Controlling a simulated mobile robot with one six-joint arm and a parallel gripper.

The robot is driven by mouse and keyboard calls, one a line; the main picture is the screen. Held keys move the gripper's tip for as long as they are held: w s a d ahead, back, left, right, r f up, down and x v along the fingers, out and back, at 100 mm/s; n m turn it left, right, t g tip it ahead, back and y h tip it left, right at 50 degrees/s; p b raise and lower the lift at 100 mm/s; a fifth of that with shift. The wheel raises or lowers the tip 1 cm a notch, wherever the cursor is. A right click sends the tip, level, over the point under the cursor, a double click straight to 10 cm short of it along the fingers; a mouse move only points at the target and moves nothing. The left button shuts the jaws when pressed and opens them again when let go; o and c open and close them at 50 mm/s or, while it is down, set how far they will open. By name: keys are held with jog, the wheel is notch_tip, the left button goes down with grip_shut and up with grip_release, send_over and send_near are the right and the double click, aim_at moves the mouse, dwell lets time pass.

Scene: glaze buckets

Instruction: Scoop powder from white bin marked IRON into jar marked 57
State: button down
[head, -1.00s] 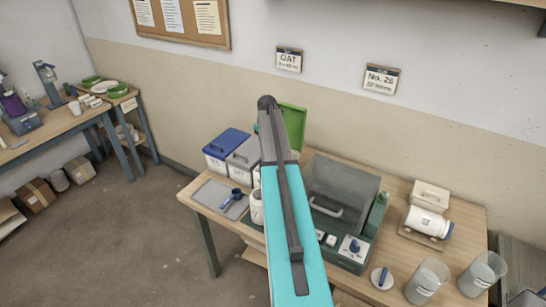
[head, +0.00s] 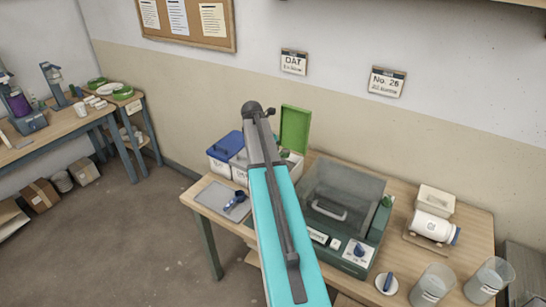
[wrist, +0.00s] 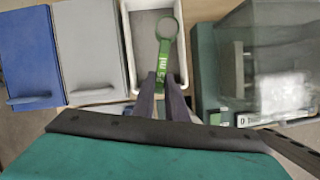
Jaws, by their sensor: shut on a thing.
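My gripper (wrist: 161,88) is shut on the handle of a green scoop (wrist: 163,62) marked "25 ml" in the wrist view. The scoop's round bowl (wrist: 168,27) is over an open white bin (wrist: 128,45) with pale grey contents. I cannot tell whether the bowl touches or holds powder. In the head view, my arm hides the gripper and part of the white bin (head: 292,164); its green lid (head: 295,130) stands open. No IRON mark is readable. I cannot make out a jar marked 57.
A blue-lidded bin (wrist: 32,60) and a grey-lidded bin (wrist: 88,50) stand left of the open bin. A clear-hooded dark green device (head: 340,195) stands to its right. A grey tray (head: 216,197) holds a blue scoop (head: 236,198). Clear beakers (head: 432,285) stand at front right.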

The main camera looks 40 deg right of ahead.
jog(key=shift+a+r+h, duration=0.25)
jog(key=shift+a+h, duration=0.05)
dwell(0.6)
jog(key=w+a+f+m+g+b, duration=0.1)
jog(key=w+a+m+b, duration=0.15)
jog(key=a, duration=0.85)
jog(key=w+a+f+m+b, duration=0.1)
jog(key=w+a+f+b, duration=0.2)
jog(key=a, duration=0.9)
jog(key=s+a+m+g+b, duration=0.1)
jog(key=a+b, duration=0.4)
jog(key=a, duration=1.9)
jog(key=s+m, duration=0.1)
jog(key=m, duration=0.1)
jog(key=shift+m+g, duration=0.35)
jog(key=shift+g, duration=0.05)
jog(key=shift+a+y, duration=0.2)
jog(key=shift+y, duration=0.2)
